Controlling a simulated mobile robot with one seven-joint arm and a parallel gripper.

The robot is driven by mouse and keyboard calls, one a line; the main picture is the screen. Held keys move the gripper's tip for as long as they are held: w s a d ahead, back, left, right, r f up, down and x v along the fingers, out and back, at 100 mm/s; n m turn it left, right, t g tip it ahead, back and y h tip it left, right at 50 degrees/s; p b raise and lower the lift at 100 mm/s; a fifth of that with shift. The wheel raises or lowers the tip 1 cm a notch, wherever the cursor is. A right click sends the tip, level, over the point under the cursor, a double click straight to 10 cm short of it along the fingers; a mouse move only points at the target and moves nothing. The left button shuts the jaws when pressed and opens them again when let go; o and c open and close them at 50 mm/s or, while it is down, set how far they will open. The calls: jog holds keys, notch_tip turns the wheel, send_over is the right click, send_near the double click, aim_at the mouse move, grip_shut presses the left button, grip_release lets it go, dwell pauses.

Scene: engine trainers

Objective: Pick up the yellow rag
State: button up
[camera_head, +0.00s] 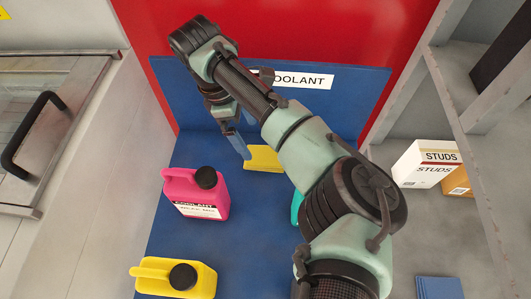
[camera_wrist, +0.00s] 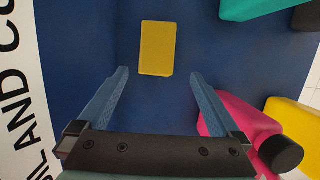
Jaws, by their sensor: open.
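The yellow rag (camera_head: 263,158) lies flat on the blue surface, partly hidden by my arm in the head view. In the wrist view the rag (camera_wrist: 157,48) is a whole yellow rectangle, just beyond the fingertips and roughly between their lines. My gripper (camera_wrist: 159,75) is open and empty, with its two blue fingers wide apart. In the head view my gripper (camera_head: 240,148) is at the rag's left edge; its height above the surface is hard to tell.
A pink coolant jug (camera_head: 195,193) stands left of the rag and close to my right finger in the wrist view. A yellow jug (camera_head: 172,277) is nearer. A teal object (camera_head: 296,208) is mostly hidden behind my arm. A blue back panel with a coolant sign (camera_head: 305,79) stands behind.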

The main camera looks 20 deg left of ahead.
aim_at(265, 154)
jog(key=x, duration=0.3)
jog(key=shift+d+f+b, duration=0.1)
jog(key=shift+f+b, duration=0.25)
jog(key=shift+f, duration=0.05)
jog(key=shift+w+d+b+x, duration=0.15)
jog(key=shift+b+x, duration=0.2)
jog(key=shift+x, duration=0.55)
jog(key=shift+w+d+b+x, duration=0.15)
jog(key=shift+b+x, duration=0.15)
jog(key=shift+x, duration=0.65)
jog(key=shift+w+d+b+x, duration=0.15)
jog(key=shift+b+x, duration=0.2)
jog(key=shift+x, duration=0.55)
jog(key=shift+a+r, duration=0.1)
jog(key=shift+r, duration=0.1)
jog(key=shift+c, duration=0.2)
jog(key=c, duration=1.1)
